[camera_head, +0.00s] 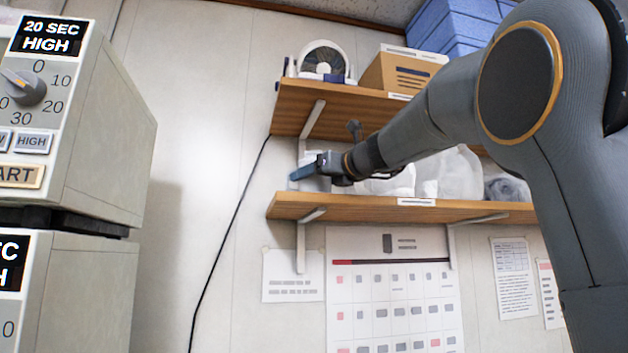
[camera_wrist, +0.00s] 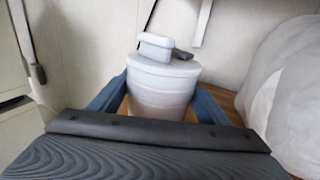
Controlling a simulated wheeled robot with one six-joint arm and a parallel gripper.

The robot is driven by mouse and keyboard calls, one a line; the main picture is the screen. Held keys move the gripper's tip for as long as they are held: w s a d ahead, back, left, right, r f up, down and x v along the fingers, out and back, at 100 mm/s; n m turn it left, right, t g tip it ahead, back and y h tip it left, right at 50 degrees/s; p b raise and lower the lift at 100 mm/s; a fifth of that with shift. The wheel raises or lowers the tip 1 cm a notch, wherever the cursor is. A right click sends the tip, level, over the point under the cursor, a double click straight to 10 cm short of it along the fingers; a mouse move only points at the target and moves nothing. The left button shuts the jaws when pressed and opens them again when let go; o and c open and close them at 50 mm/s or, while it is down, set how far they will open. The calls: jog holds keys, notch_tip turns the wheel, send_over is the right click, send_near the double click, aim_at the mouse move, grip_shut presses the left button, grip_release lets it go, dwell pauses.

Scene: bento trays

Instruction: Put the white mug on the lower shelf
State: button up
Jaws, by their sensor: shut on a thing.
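The white mug (camera_wrist: 163,82) is between the two blue fingers of my gripper (camera_wrist: 158,98) in the wrist view, with a blocky handle-like part on its far side. My gripper is shut on it. In the head view my gripper (camera_head: 304,171) is at the left end of the lower shelf (camera_head: 365,207), just above its board. The mug shows there only as a small pale patch around the fingers. I cannot tell whether its base touches the shelf.
Translucent bags (camera_head: 448,172) fill the lower shelf to the right of my gripper. The upper shelf (camera_head: 330,106) is close above, with a fan (camera_head: 322,60) and a cardboard box (camera_head: 398,72). A bracket (camera_head: 312,120) and a hanging cable (camera_head: 232,210) are near the left end.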

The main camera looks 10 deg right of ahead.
jog(key=o, duration=1.6)
jog(key=shift+f, duration=0.1)
jog(key=shift+o, duration=0.2)
jog(key=shift+s, duration=0.1)
jog(key=b+v, duration=0.3)
jog(key=v, duration=0.8)
jog(key=shift+s+d, duration=0.2)
jog(key=shift+s, duration=0.15)
